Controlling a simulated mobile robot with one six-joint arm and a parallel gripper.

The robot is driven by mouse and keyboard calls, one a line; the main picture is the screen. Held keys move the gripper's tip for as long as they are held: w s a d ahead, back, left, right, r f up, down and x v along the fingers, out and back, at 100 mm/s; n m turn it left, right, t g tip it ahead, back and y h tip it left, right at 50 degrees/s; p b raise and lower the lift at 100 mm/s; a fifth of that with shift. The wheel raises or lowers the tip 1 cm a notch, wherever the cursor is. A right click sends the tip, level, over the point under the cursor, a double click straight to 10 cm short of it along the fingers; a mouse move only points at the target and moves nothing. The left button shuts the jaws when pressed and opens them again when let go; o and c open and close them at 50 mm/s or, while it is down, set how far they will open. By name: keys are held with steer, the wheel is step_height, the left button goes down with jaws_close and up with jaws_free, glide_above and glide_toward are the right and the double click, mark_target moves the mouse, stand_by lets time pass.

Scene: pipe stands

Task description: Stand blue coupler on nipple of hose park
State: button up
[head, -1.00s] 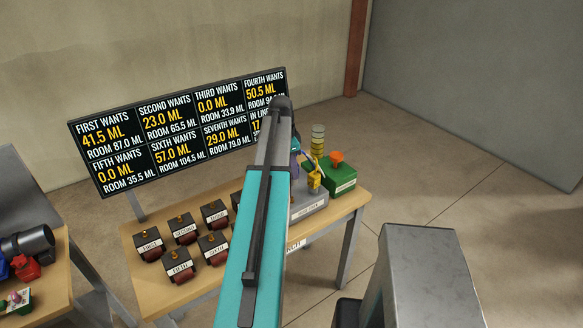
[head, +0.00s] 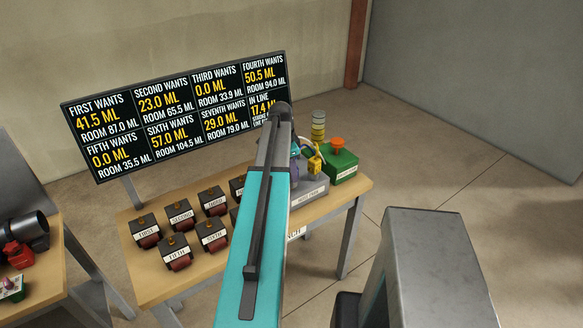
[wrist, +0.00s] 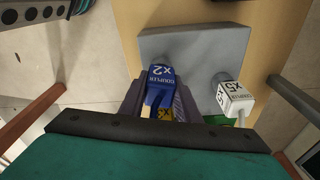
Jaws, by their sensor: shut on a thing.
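In the wrist view the blue coupler (wrist: 161,76), marked "COUPLER x2", is between the jaws of my gripper (wrist: 158,92), which is shut on it. The grey hose park (wrist: 195,42) lies just beyond it. A rounded grey shape shows at the coupler's far end, but I cannot tell whether the coupler touches or sits on a nipple. A white coupler (wrist: 235,97), marked "COUPLER x5", is at the hose park to the right.
A green box (head: 342,168) with an orange knob stands behind the hose park. A yellow part (head: 315,163) shows beside my arm. A yellow-banded cylinder (head: 318,126) stands behind. Several labelled black boxes (head: 180,217) fill the bench's left, before a display board (head: 175,115).

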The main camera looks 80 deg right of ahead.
steer(key=shift+f, duration=0.6)
steer(key=shift+f, duration=0.15)
steer(key=o, duration=1.1)
steer(key=shift+w+a+r+b, duration=0.25)
steer(key=shift+r+b, duration=0.45)
steer(key=shift+r, duration=1.6)
steer(key=shift+w+a+r+b, duration=0.1)
steer(key=shift+w+r+b, duration=0.45)
steer(key=shift+r, duration=1.7)
steer(key=shift+w+a+r+b, duration=0.15)
steer(key=shift+r+b, duration=0.7)
steer(key=shift+r, duration=1.45)
